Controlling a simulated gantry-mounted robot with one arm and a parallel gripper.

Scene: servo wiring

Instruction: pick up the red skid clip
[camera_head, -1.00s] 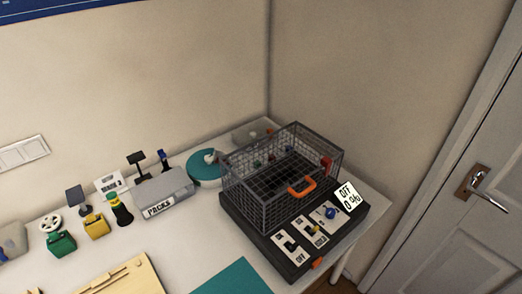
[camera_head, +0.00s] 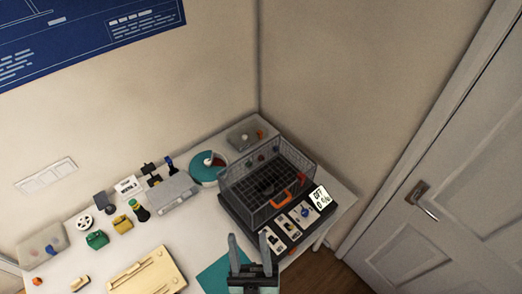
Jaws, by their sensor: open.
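My gripper (camera_head: 248,238) is at the bottom centre, its two grey fingers pointing up in the picture, apart and with nothing between them. It is in front of the wire cage and over the teal mat's right side. I cannot tell for sure which thing is the red skid clip. A small red part (camera_head: 302,178) shows at the right side inside the cage. A small orange-red piece (camera_head: 37,281) lies at the table's lower left. Both are too small to make out their shape, and both are apart from my gripper.
A grey PACKS box (camera_head: 174,191), a teal disc (camera_head: 208,167), small coloured holders and a beige tray (camera_head: 140,275) stand left. The teal mat (camera_head: 213,278) is bare.

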